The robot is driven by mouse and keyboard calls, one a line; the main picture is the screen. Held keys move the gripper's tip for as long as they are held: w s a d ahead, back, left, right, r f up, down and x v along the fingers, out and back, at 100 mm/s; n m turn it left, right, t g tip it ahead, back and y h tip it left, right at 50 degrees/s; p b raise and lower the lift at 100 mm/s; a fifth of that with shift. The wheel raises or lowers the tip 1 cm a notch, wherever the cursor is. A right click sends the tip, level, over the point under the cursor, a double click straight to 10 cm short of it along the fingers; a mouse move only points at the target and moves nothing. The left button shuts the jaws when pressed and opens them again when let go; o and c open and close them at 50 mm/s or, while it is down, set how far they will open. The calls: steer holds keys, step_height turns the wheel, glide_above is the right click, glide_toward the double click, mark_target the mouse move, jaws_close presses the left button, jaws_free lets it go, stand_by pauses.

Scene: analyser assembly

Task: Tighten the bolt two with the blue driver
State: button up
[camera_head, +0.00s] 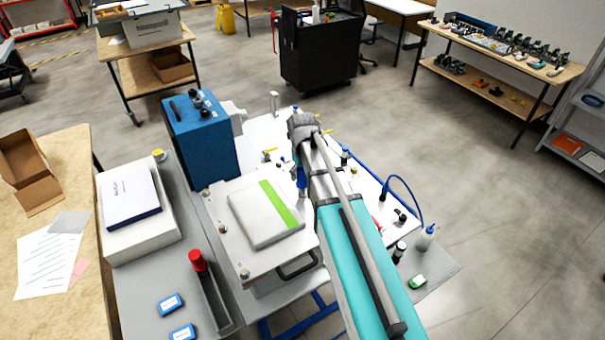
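My arm reaches in from the lower right, over the white work plate (225,255). Its wrist bends down at the upper end, and my gripper's fingers are hidden or too small to make out. A small blue upright piece (301,180) shows just below the wrist. It may be the blue driver, but I cannot tell whether it is held. Small round metal heads sit along the plate's left edge, one near the front (244,273) and one further back (223,228). I cannot tell which is bolt two.
A grey-white box with a green stripe (265,213) lies on the plate. A blue unit (202,140) stands behind left. A red-capped item (198,261) and blue-white boxes (171,304) are front left. A squeeze bottle (426,237) and blue hose (412,190) are at right.

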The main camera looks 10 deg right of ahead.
steer(key=shift+n, duration=0.3)
steer(key=n, duration=0.5)
steer(key=shift+w+n, duration=0.1)
steer(key=shift+n, duration=0.2)
steer(key=n, duration=1.1)
steer(key=shift+d+n, duration=0.1)
steer(key=shift+n, duration=0.2)
steer(key=n, duration=0.6)
stand_by(0.3)
jaws_close()
